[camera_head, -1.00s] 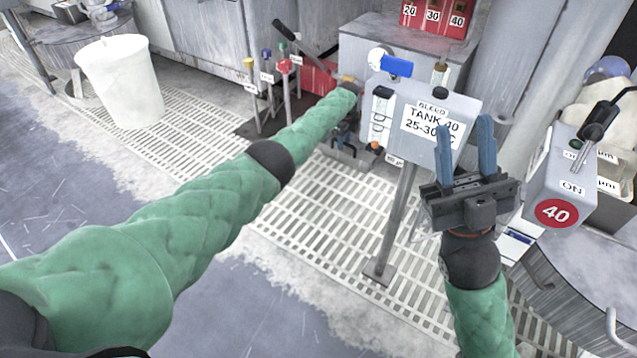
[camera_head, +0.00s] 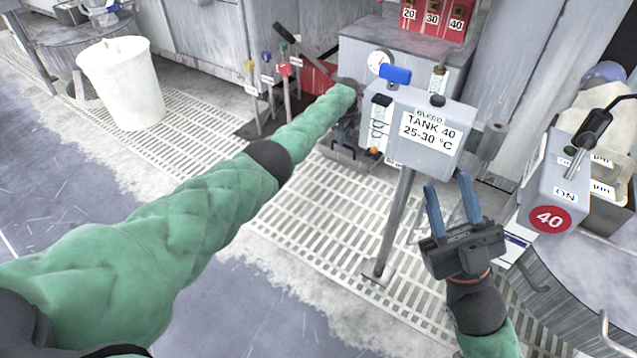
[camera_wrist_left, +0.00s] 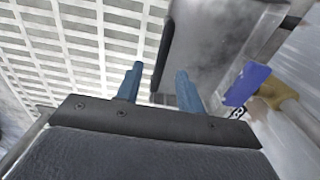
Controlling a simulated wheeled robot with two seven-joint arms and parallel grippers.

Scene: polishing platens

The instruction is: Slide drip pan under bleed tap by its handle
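The drip pan (camera_head: 350,157) appears as a low grey metal tray on the floor grating, behind the bleed stand in the head view. My left arm partly covers it. A brass fitting (camera_wrist_left: 283,92), perhaps the bleed tap, is at the right. My right gripper (camera_head: 450,186) is open and empty.
The bleed stand (camera_head: 425,122), labelled TANK 40, stands on a post between my grippers. A control box (camera_head: 552,185) marked 40 is at the right. A white bucket (camera_head: 122,85) and coloured valves (camera_head: 284,68) are at the left. Open floor grating (camera_head: 320,215) lies in front.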

